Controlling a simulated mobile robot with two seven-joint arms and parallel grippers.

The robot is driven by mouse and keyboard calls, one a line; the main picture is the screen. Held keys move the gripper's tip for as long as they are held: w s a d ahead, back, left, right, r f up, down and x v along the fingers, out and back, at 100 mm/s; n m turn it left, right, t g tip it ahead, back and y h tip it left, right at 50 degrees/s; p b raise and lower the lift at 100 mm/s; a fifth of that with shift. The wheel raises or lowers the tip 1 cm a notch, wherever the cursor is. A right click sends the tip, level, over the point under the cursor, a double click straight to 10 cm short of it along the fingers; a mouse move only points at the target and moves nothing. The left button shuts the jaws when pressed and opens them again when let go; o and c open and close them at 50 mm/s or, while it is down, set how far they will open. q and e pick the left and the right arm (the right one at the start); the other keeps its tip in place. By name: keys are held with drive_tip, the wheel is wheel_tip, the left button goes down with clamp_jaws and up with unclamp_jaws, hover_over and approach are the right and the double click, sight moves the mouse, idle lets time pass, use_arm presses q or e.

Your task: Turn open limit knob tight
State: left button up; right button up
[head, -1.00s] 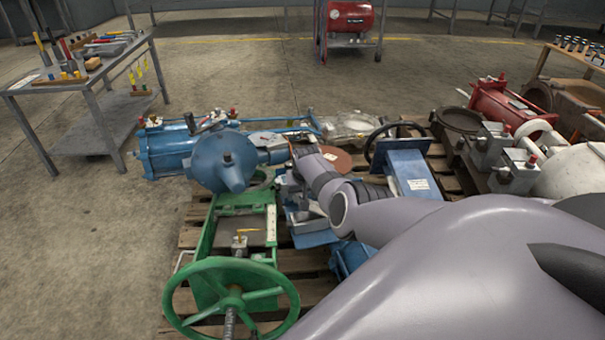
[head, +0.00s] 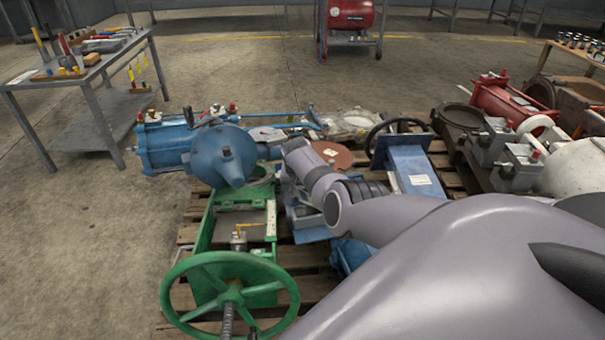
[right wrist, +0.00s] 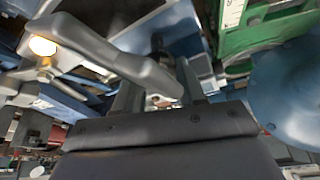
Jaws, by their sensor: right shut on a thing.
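My right gripper (right wrist: 158,88) shows in the right wrist view with its fingers near a grey, bar-like handle (right wrist: 112,56) that runs diagonally across the picture. The gripper is shut on this handle near its lower right end. I cannot tell whether the handle is part of the open limit knob, and no knob can be made out clearly. In the head view my right wrist reaches in among the valves, right of the blue actuator (head: 222,158), and hides most of what the fingers hold. My left gripper is not in view.
A green frame with a handwheel (head: 232,262) stands in front of the blue actuator. A blue housing (head: 412,176) stands right of my wrist. Red and white equipment (head: 503,103) crowds the right pallet. A tool table (head: 72,80) stands at left, with open floor before it.

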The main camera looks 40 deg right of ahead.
drive_tip(key=shift+m+g, duration=0.3)
drive_tip(key=shift+m, duration=0.4)
drive_tip(key=o, duration=1)
drive_tip(key=shift+o, duration=0.2)
drive_tip(key=shift+r, duration=0.1)
